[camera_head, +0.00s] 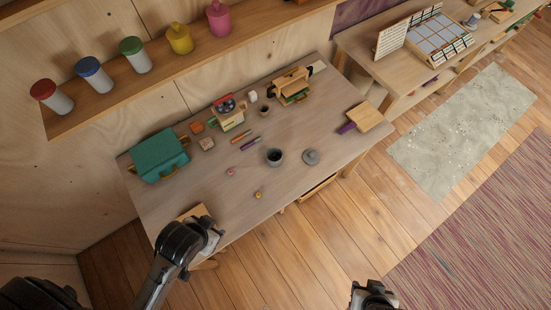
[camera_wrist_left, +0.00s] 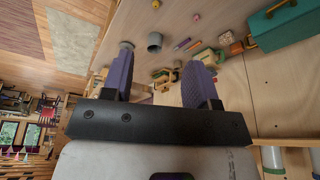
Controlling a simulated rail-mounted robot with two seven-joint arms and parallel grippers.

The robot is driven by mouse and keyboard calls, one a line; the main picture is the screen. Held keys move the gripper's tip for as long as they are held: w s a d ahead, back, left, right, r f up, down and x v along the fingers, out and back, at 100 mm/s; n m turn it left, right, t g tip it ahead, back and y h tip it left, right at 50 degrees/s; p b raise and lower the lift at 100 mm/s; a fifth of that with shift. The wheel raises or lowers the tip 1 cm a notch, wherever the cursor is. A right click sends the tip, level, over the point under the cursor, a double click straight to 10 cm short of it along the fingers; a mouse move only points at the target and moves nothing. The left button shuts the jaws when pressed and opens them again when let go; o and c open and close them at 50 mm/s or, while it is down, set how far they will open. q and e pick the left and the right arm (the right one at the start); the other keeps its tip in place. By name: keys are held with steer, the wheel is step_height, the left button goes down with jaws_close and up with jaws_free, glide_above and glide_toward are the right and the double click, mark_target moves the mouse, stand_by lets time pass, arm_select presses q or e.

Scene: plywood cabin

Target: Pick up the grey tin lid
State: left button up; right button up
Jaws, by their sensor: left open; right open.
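The grey tin lid (camera_head: 311,157) is a round disc with a small knob, lying on the wooden table right of an open dark grey tin (camera_head: 274,157). In the left wrist view the lid (camera_wrist_left: 126,45) is partly covered by a finger, and the tin (camera_wrist_left: 155,42) stands beside it. My left gripper (camera_wrist_left: 162,62) is open with nothing between its purple fingers. It is near the table's front edge, well apart from the lid. My right gripper (camera_head: 374,293) is open at the bottom of the head view, over the floor and away from the table.
A teal box (camera_head: 159,156) stands at the table's left end. Pens (camera_head: 249,143), small knobs and wooden toys lie around the middle and back. A wooden board (camera_head: 365,116) lies at the right end. Bare tabletop surrounds the lid's front side.

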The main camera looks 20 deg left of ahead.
arm_select(q)
steer(key=shift+a, duration=0.1)
steer(key=o, duration=0.4)
steer(key=shift+a, duration=0.1)
steer(key=o, duration=0.5)
steer(key=shift+c, duration=0.2)
